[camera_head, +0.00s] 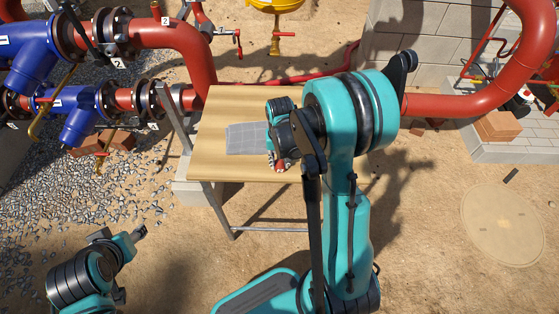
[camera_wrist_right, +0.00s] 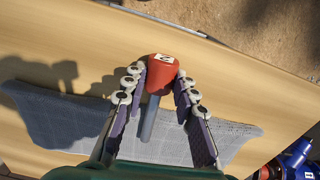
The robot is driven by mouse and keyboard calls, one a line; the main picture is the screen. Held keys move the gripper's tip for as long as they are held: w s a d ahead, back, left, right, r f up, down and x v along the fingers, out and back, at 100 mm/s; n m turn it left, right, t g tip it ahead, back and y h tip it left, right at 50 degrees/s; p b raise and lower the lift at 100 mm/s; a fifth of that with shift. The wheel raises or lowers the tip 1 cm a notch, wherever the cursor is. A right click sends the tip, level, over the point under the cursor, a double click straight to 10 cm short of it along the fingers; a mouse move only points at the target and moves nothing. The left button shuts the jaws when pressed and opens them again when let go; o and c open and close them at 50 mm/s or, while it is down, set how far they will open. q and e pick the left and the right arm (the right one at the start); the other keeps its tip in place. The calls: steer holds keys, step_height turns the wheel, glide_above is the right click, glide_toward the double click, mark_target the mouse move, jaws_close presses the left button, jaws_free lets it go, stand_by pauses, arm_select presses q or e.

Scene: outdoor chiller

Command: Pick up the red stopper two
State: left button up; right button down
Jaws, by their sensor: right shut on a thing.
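The red stopper (camera_wrist_right: 165,68) has a red head with a small white label and a grey stem. In the right wrist view it is between the two fingers of my right gripper (camera_wrist_right: 161,84), which is shut on it. In the head view my right gripper (camera_head: 279,160) is over the front part of the wooden table, and only a small red patch of the stopper shows there. My right arm hides part of the table. My left gripper (camera_head: 138,233) is at the lower left, away from the table, too small to read its fingers.
The wooden table (camera_head: 215,125) carries a grey cloth-like mat (camera_head: 245,138). Red pipes (camera_head: 190,40) and blue valve bodies (camera_head: 30,50) stand behind and left of it. Gravel (camera_head: 60,180) lies at left. Open sandy ground with a round cover (camera_head: 503,224) is at right.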

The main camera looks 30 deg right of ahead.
steer(key=shift+r+p, duration=0.35)
steer(key=shift+r, duration=0.3)
step_height(320, 180, up, 3)
steer(key=shift+f+p, duration=0.1)
steer(key=shift+p, duration=0.6)
steer(key=s+d+r+p, duration=0.1)
steer(key=s+r+p, duration=0.1)
steer(key=s, duration=0.3)
steer(key=s+d+r+p, duration=0.1)
steer(key=s+r, duration=0.4)
steer(key=s, duration=0.1)
steer(key=shift+s+d+p, duration=0.15)
steer(key=shift+s+p, duration=0.1)
steer(key=shift+p, duration=0.1)
